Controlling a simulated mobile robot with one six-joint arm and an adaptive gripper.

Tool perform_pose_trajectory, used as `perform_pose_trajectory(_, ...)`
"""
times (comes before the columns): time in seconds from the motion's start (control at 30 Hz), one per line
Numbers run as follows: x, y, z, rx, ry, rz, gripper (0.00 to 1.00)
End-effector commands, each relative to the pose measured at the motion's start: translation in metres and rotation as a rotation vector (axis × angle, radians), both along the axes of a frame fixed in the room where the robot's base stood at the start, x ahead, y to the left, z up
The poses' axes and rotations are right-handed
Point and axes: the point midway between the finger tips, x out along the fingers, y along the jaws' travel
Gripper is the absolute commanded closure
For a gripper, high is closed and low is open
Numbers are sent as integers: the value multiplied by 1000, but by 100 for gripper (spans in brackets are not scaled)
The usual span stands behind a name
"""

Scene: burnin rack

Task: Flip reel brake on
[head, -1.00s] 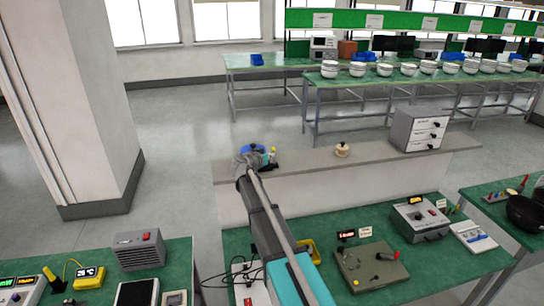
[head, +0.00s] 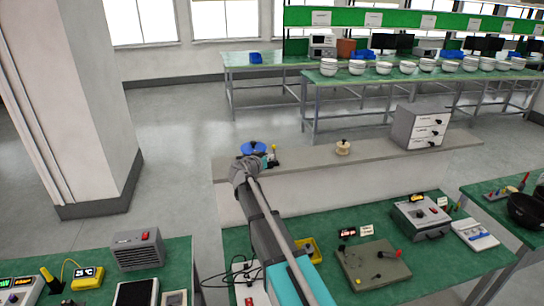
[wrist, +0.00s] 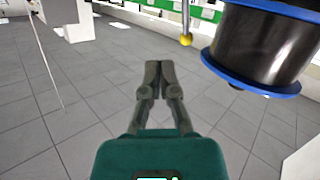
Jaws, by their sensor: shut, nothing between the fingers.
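The reel (wrist: 262,48) has blue flanges and a dark winding. It fills the upper right of the wrist view, and its blue top (head: 253,147) shows behind my wrist in the head view. A lever with a yellow ball knob (wrist: 186,40) hangs just left of the reel in the wrist view; the knob (head: 274,147) also shows in the head view. I take it to be the brake lever. My gripper (wrist: 159,66) is shut and empty, its tips below and left of the knob in the picture, apparently apart from it. The lever's base is hidden.
The reel stands on a long grey ledge (head: 310,153). A cream spool (head: 343,147) and a grey drawer cabinet (head: 418,128) stand farther right on it. Green benches with instruments (head: 372,266) lie in front. A pillar (head: 75,100) stands at the left.

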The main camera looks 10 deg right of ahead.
Motion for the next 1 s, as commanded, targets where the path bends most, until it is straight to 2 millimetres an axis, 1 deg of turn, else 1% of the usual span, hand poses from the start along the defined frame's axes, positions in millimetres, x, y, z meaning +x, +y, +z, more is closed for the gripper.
perform_pose_trajectory(0.03, -6, 5, 2, -1, 0, 2, 100)
perform_pose_trajectory(0.8, -80, 82, 22, 0, 1, 4, 100)
perform_pose_trajectory(0.83, -81, 77, 15, 5, 14, -3, 100)
perform_pose_trajectory(1.0, -93, 65, -4, 26, 80, -25, 100)
